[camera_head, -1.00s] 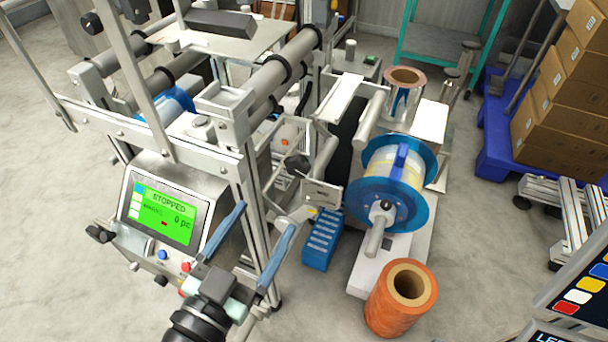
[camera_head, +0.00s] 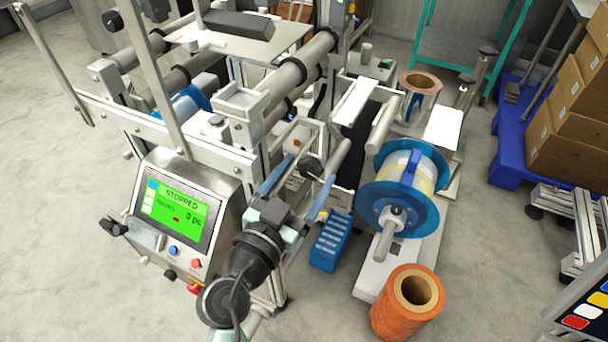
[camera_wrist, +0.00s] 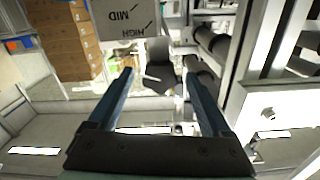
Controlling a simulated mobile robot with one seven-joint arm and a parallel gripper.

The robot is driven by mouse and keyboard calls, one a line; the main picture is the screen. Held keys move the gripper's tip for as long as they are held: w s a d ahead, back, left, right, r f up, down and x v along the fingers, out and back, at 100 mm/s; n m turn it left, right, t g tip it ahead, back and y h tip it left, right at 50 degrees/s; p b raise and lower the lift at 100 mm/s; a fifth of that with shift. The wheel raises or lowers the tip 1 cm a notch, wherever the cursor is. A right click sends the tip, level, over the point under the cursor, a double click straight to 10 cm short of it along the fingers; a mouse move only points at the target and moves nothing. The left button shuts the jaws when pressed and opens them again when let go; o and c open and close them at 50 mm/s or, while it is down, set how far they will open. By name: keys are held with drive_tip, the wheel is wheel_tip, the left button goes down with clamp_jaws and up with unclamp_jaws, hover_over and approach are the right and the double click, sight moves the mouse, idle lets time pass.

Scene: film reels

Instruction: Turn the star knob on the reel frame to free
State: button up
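The dark star knob (camera_head: 311,167) is on the reel frame (camera_head: 228,155). In the wrist view the knob (camera_wrist: 158,70) shows between my two blue fingers, with clear gaps on both sides. A grey label plate (camera_wrist: 120,22) beside it reads "MID" and "HIGH"; no "free" mark is readable. My gripper (camera_head: 312,172) is open and empty, its fingertips around the knob in the picture. I see no contact, and the remaining depth to the knob is hard to tell.
The control panel (camera_head: 178,208) reads "STOPPED". A blue-flanged reel (camera_head: 372,205) and an orange roll (camera_head: 388,318) stand to the right. Frame rails and rollers (camera_head: 285,85) are close to the fingers.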

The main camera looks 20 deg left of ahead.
clamp_jaws()
drive_tip(key=shift+n, duration=0.3)
drive_tip(key=n, duration=0.4)
drive_tip(key=n+p, duration=0.1)
drive_tip(key=n, duration=0.4)
drive_tip(key=shift+r+n+p, duration=0.1)
drive_tip(key=shift+n+p, duration=0.3)
drive_tip(key=n+p, duration=0.2)
drive_tip(key=n, duration=0.3)
drive_tip(key=shift+n+p, duration=1)
drive_tip(key=shift+n, duration=1.5)
